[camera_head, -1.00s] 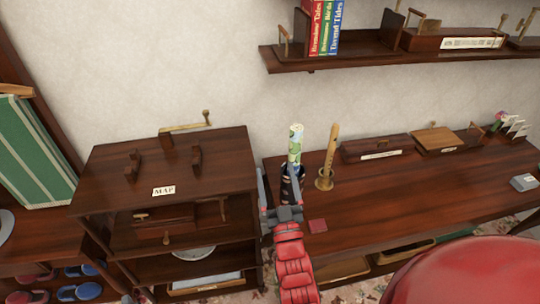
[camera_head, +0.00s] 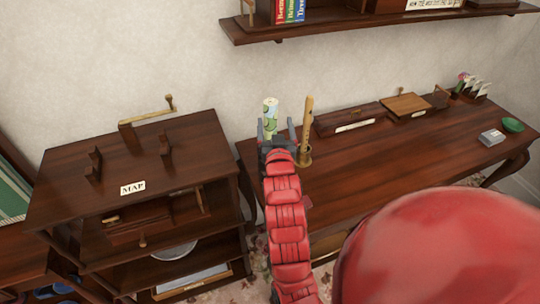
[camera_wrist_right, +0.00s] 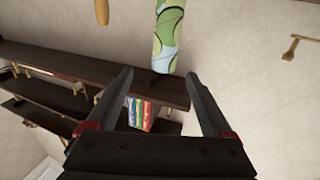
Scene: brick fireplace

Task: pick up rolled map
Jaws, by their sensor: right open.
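The rolled map (camera_head: 270,113) stands upright, a green, blue and cream tube at the left end of the long desk. In the right wrist view the rolled map (camera_wrist_right: 168,38) shows beyond the fingertips, nearer the right one. My right gripper (camera_head: 277,132) is open at the map's lower part in the head view, and it hides the dark holder there. In the wrist view my right gripper's fingers (camera_wrist_right: 160,78) are spread with nothing between them. My left gripper is not in view.
A wooden flute (camera_head: 307,120) in a brass stand (camera_head: 304,157) is close on the right. The cabinet (camera_head: 75,190) labelled MAP stands left of the desk (camera_head: 390,152). A wall shelf (camera_head: 370,22) with books hangs above. The desk's middle is fairly clear.

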